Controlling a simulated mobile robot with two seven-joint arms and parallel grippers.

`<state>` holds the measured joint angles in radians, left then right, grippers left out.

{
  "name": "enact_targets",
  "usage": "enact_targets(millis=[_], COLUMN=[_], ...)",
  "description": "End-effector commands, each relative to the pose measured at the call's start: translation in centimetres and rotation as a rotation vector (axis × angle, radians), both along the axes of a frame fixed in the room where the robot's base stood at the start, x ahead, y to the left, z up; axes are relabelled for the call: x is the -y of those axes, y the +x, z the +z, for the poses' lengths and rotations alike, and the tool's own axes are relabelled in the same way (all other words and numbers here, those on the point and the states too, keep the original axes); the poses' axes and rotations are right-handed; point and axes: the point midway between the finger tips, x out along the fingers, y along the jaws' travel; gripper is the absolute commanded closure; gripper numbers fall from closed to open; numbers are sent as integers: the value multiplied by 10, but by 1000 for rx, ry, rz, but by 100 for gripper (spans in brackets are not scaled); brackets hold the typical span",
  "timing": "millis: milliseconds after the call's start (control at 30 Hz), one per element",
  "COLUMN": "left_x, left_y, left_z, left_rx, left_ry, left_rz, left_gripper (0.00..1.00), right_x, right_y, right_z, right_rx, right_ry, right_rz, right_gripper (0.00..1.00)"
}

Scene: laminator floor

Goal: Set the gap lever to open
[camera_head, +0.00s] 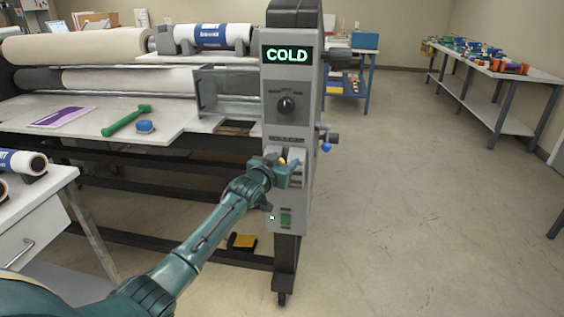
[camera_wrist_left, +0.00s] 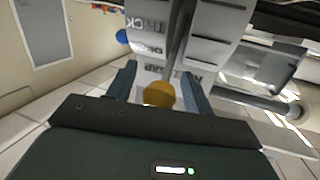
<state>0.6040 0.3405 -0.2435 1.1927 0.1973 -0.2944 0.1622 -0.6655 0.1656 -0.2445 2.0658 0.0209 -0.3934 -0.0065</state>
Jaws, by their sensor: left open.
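A lever with a yellow knob (camera_head: 283,160), which looks like the gap lever, is on the front of the grey control column (camera_head: 275,206). My left gripper (camera_head: 286,166) is at this lever and partly hides it. In the left wrist view the yellow knob (camera_wrist_left: 159,94) lies between the two spread fingers of my left gripper (camera_wrist_left: 160,88), with space beside it. The pale label plate (camera_wrist_left: 150,47) behind it has upside-down lettering; one word seems to read THICK. The lever's exact setting is hard to tell. My right gripper is out of view.
The column has a COLD display (camera_head: 287,55) and a black dial (camera_head: 286,105). A blue-knobbed crank (camera_head: 326,147) sticks out at its right side. A green-handled tool (camera_head: 126,121) lies on the laminator bed. The floor (camera_head: 420,190) to the right is clear.

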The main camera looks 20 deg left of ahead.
Motion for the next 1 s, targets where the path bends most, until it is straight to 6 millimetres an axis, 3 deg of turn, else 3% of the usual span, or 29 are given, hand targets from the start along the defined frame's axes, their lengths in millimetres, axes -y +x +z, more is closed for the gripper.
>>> enact_targets(millis=[267, 700, 1000], left_x=[0, -2, -3], left_y=[-17, -94, -128], left_z=[1, 10, 16], left_rx=[-1, -1, 1], left_ry=[0, 1, 1], left_rz=[-1, -1, 0], left_gripper=[48, 48, 48], right_x=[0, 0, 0], right_y=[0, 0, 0], right_z=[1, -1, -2], right_rx=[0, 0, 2], right_ry=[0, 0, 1], right_rz=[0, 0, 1], right_gripper=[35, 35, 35])
